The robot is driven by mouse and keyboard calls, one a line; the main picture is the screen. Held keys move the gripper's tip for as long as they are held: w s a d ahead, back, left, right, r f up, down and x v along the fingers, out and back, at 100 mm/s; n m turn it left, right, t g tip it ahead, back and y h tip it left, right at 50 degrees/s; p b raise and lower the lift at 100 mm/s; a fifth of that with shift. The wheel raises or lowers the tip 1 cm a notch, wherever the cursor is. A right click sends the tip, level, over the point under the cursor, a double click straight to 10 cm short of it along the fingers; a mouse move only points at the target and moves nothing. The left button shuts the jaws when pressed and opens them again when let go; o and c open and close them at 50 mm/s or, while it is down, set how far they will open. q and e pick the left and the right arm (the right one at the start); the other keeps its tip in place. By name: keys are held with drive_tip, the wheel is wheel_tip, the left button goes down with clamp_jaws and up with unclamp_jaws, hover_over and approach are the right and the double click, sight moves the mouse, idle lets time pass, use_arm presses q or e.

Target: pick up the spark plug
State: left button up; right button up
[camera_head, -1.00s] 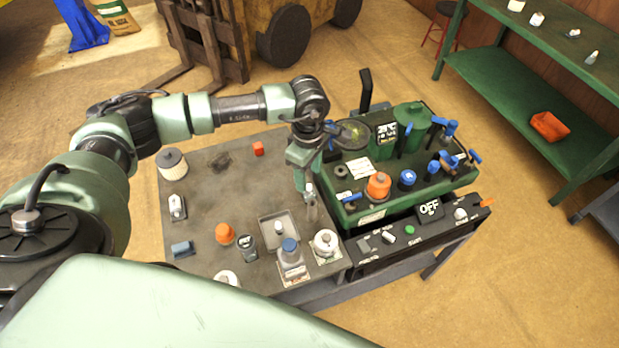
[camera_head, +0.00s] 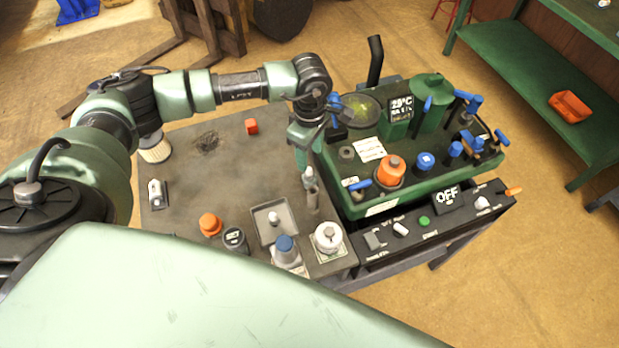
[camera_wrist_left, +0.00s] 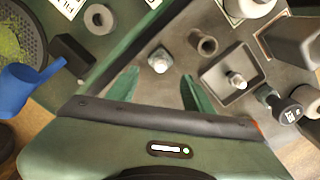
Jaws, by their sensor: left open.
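A small metal spark plug with a hex body and pale tip (camera_head: 309,179) stands upright near the right edge of the grey table top. In the left wrist view the spark plug (camera_wrist_left: 159,60) lies between and just beyond the two green fingertips. My left gripper (camera_head: 303,157) is open and empty, pointing down close to it; its spread fingers (camera_wrist_left: 160,85) show in the wrist view. Whether a finger touches the plug I cannot tell. A similar pale-tipped plug (camera_head: 274,217) stands in a shallow square tray. My right gripper is not in view.
A hollow grey cylinder (camera_wrist_left: 203,42) stands beside the plug. The green machine (camera_head: 337,172) borders on the right. The table's middle (camera_head: 225,180) is clear.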

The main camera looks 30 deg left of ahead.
sight(310, 169)
use_arm(q)
drive_tip(key=shift+s+f+p, duration=0.1)
drive_tip(key=shift+f+p, duration=0.35)
drive_tip(key=shift+f, duration=0.3)
wheel_tip(310, 169, down, 5)
drive_tip(key=p, duration=0.2)
drive_tip(key=shift+f+p, duration=0.2)
drive_tip(key=shift+p, duration=0.2)
drive_tip(key=shift+f, duration=0.3)
clamp_jaws()
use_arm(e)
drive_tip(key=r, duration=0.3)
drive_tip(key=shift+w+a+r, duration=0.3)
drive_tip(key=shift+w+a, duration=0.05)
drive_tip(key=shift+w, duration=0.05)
